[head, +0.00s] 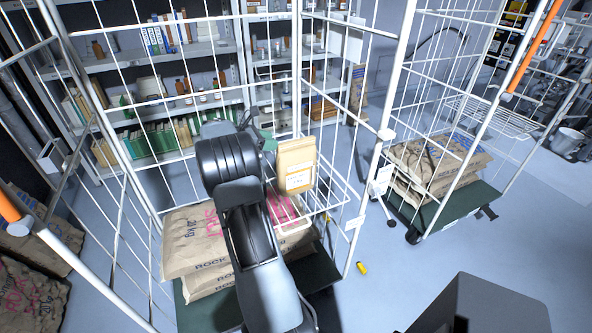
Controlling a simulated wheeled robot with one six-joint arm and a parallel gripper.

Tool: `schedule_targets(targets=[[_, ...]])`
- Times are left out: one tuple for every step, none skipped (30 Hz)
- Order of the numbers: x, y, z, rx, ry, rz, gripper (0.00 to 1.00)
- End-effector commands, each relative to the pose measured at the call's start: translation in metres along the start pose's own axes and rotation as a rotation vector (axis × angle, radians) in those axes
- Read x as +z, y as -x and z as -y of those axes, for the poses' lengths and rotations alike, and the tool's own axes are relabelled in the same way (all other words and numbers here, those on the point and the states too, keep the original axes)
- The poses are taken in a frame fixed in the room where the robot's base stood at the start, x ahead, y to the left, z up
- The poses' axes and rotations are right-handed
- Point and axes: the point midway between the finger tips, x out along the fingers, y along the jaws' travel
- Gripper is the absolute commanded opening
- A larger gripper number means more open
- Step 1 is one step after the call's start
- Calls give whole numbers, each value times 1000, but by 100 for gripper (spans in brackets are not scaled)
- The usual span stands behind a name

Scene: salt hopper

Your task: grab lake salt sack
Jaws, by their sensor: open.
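Brown paper sacks with blue print (437,165) lie stacked on the right cage trolley. Their lettering is too small to read, so I cannot tell whether one is lake salt. Sacks marked rock salt (196,243), 20 kg, with pink print, lie on the near cage trolley, partly hidden by my arm. My gripper (252,122) is at the far end of my arm, above the near trolley's sacks, mostly hidden behind my arm's dark joint. It is open and apart from the right trolley's sacks.
White wire walls of the near trolley (303,110) stand around my arm. A small tan packet (296,165) is at its wire basket. More sacks (30,295) lie at lower left. Shelves (165,97) stand behind.

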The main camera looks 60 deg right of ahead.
Motion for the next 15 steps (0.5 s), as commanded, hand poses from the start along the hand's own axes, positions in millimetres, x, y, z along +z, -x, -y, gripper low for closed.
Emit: schedule_targets(targets=[[0, -6, 0, -1, 1, 0, 47], [0, -9, 0, -1, 0, -1, 47], [0, -12, 0, -1, 0, -1, 47], [0, -13, 0, 0, 0, -1, 47], [0, -14, 0, 0, 0, -1, 47], [0, -15, 0, 0, 0, -1, 47], [0, -16, 0, 1, 0, -1, 47], [0, -17, 0, 1, 0, -2, 47], [0, -18, 0, 1, 0, -2, 47], [0, -19, 0, 1, -1, -2, 47], [0, -21, 0, 0, -1, -2, 47], [0, -24, 0, 0, -1, -2, 47], [0, -27, 1, -1, -1, -2, 47], [0, -30, 1, -2, -1, -2, 47], [0, -35, 1, -2, -1, -1, 47]])
